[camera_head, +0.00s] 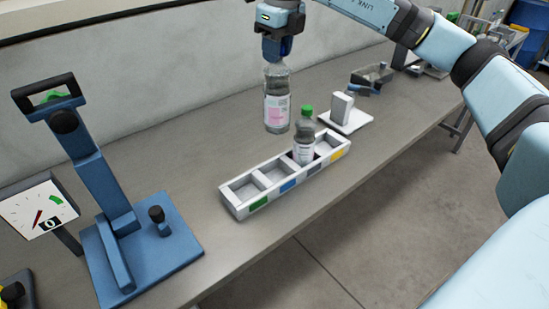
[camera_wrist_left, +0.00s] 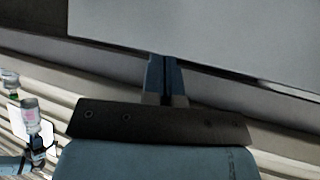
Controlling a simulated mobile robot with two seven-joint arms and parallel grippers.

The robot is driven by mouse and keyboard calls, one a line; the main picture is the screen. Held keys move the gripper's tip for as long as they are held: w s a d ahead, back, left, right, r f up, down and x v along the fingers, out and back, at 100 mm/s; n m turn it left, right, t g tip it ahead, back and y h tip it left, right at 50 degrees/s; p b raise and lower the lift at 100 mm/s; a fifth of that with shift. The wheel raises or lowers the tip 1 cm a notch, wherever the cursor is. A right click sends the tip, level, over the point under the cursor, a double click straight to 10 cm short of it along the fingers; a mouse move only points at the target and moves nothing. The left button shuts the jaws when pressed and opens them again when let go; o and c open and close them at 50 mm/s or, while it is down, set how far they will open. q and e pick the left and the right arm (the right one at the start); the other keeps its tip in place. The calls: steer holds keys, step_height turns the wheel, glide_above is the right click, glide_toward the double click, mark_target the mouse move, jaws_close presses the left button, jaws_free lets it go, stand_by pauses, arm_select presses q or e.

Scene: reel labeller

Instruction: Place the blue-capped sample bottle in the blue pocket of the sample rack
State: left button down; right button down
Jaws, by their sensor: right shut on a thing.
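My right gripper (camera_head: 284,47) is shut on the top of a clear bottle (camera_head: 277,98) with a pink and white label. It holds the bottle upright above the far side of the sample rack (camera_head: 238,212). The bottle's cap is mostly hidden in the jaws, with some blue showing there. The rack's blue-marked pocket (camera_head: 288,186) looks empty, between the green-marked one and the one holding a green-capped bottle (camera_head: 304,140). My left gripper (camera_wrist_left: 164,75) shows only in the left wrist view; its fingers are together with nothing between them.
A blue press-like stand (camera_head: 150,245) and a dial gauge (camera_head: 38,210) stand at left. A white device (camera_head: 345,112) stands behind the rack, with a dark fixture (camera_head: 372,78) beyond it. The grey bench is bare between the stand and the rack.

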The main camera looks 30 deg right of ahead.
mark_target(277, 124)
step_height(277, 124, down, 19)
steer(key=shift+p, duration=0.45)
steer(key=c, duration=1.2)
jaws_free()
steer(key=shift+s+f, duration=0.1)
steer(key=shift+f, duration=0.1)
steer(key=o, duration=0.4)
